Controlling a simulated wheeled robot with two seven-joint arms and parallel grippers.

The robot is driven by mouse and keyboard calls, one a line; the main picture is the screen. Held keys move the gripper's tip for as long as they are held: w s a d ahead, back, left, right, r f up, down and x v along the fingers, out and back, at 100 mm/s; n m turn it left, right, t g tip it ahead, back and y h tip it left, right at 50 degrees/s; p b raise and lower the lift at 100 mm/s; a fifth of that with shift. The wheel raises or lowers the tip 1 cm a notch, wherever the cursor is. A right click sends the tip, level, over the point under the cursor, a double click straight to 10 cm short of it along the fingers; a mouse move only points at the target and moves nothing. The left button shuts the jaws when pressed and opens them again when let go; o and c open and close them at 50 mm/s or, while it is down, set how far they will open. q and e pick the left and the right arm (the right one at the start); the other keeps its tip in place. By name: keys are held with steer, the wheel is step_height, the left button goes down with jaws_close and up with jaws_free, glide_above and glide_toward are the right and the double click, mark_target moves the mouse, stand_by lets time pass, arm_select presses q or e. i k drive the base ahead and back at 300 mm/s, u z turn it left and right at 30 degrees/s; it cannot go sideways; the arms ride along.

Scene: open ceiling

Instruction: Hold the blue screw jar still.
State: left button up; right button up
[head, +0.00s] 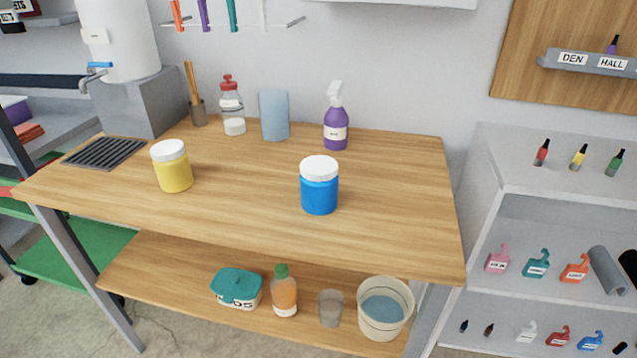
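The blue screw jar (319,193) stands upright on the wooden table (245,182), right of the middle and near the front edge. Its white lid (319,167) is on top. A similar yellow jar (174,172) with a white lid stands upright to its left. Nothing touches the blue jar. Neither of my grippers is in the head view.
A purple spray bottle (336,125), a blue cup (274,115) and a red-topped bottle (231,101) stand at the back. A drain grate (105,152) is at the left. The table around the blue jar is clear. A bucket (384,308) is on the lower shelf.

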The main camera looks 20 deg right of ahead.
mark_target(317, 198)
steer(key=z, duration=2.15)
steer(key=k, duration=0.9)
steer(key=u, duration=1.15)
steer(key=i, duration=0.4)
